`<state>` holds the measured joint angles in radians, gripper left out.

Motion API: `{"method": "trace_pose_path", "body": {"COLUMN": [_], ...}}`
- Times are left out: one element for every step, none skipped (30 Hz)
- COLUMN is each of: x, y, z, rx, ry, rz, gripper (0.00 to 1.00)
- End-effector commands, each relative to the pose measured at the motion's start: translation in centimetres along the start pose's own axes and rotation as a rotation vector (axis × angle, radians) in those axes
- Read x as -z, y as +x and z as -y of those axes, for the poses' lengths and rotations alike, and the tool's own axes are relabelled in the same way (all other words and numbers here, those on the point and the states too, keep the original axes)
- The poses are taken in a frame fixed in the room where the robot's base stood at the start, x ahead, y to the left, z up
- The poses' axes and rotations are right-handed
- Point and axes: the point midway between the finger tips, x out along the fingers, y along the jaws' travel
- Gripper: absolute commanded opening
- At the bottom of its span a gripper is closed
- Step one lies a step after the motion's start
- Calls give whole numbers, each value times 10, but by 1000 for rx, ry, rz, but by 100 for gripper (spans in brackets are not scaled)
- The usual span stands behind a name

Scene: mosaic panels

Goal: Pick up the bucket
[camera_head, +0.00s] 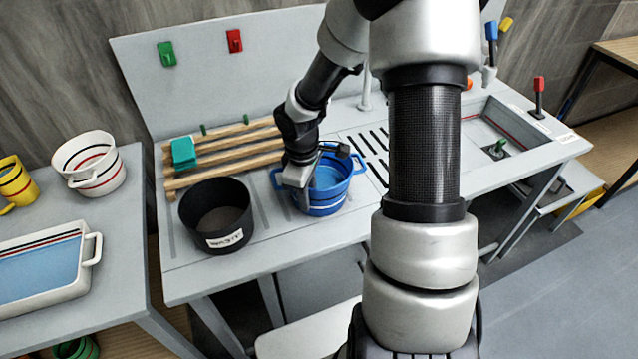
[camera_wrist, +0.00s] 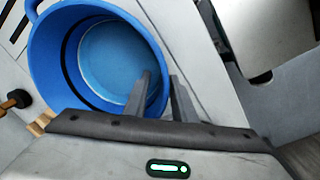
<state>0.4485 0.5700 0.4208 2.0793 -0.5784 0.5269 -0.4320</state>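A blue bucket (camera_head: 325,200) with side lugs stands upright on the grey bench, right of the black waste bin. My gripper (camera_head: 298,180) points down at the bucket's left front rim. In the wrist view, the open mouth of the bucket (camera_wrist: 70,75) fills the upper left. The two fingers of my gripper (camera_wrist: 160,85) straddle its rim, one inside the bucket and one outside. They are fairly close together with the wall between them. Whether they press on the wall is not clear.
A black bin (camera_head: 215,215) stands close left of the bucket. A wooden rack (camera_head: 225,158) with a teal block (camera_head: 184,153) lies behind it. A sink (camera_head: 500,140) is at the right. A white bucket (camera_head: 92,165) and a tray (camera_head: 50,265) are on the left table.

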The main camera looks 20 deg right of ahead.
Motion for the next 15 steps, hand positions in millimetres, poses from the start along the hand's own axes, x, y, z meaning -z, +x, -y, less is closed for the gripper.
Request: {"method": "trace_pose_path", "body": {"x": [0, 0, 0, 1, 1, 0, 0, 0, 0, 0, 0, 0, 0, 0, 0], "y": [9, 13, 17, 19, 21, 22, 23, 23, 23, 23, 23, 22, 22, 22, 22], "z": [1, 1, 1, 1, 0, 0, 0, 0, 0, 0, 0, 0, 0, 0, 0], "rx": [3, 3, 2, 2, 1, 1, 0, 0, 0, 0, 0, 0, 0, 0, 0], "ry": [-1, -1, 0, 0, -1, -1, -1, -1, -1, -1, -1, 0, 0, 0, 0], "rz": [2, 2, 1, 0, 0, 0, 0, 0, 0, 0, 0, 0, 0, 0, 0], "gripper": [24, 24, 24, 24, 24, 24, 24, 24, 24, 24, 24, 24, 22, 17, 11]}}
